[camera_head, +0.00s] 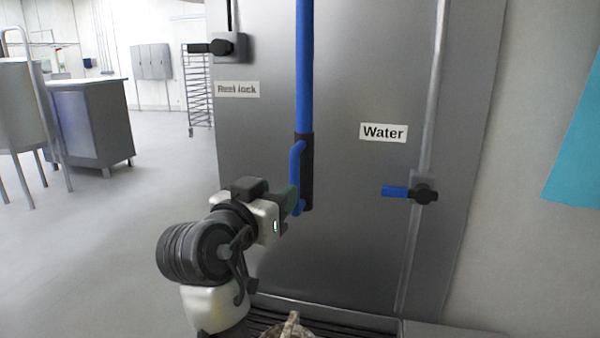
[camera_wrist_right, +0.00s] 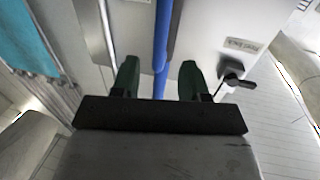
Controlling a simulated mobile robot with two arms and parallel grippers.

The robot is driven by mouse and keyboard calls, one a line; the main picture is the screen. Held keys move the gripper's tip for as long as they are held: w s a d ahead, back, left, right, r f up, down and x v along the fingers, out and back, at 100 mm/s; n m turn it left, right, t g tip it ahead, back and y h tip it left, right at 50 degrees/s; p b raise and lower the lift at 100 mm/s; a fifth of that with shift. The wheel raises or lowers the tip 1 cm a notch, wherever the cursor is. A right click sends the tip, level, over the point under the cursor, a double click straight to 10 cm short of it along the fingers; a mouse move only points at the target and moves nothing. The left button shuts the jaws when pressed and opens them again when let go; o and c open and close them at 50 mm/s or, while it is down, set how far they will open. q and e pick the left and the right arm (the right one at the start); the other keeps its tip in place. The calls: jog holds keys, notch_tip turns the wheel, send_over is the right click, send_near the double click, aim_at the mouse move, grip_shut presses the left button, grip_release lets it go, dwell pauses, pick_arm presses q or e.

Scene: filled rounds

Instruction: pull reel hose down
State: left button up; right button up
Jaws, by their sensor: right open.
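A blue hose (camera_head: 303,70) hangs down in front of a steel panel and ends in a black spray handle (camera_head: 308,178) with a blue lever (camera_head: 296,165) on its left side. My right gripper (camera_head: 291,199) is at the lower part of this handle, by the blue lever. In the right wrist view, the green fingers (camera_wrist_right: 159,75) are spread apart, and a blue length (camera_wrist_right: 161,40) shows in the gap between them. I cannot tell whether either finger touches it. My left gripper is not in view.
The steel panel (camera_head: 350,235) carries a "Reel lock" label (camera_head: 237,89) below a black lever (camera_head: 212,47), and a "Water" label (camera_head: 383,132) above a blue-handled valve (camera_head: 410,193). A dark grate (camera_head: 275,318) lies at the panel's foot. Open floor (camera_head: 110,240) extends left.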

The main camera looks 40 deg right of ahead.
aim_at(292, 180)
jog(key=p+x, duration=0.2)
jog(key=x, duration=0.7)
jog(key=shift+d, duration=0.1)
jog(key=shift+w, duration=0.1)
jog(key=shift+c, duration=0.2)
grip_shut()
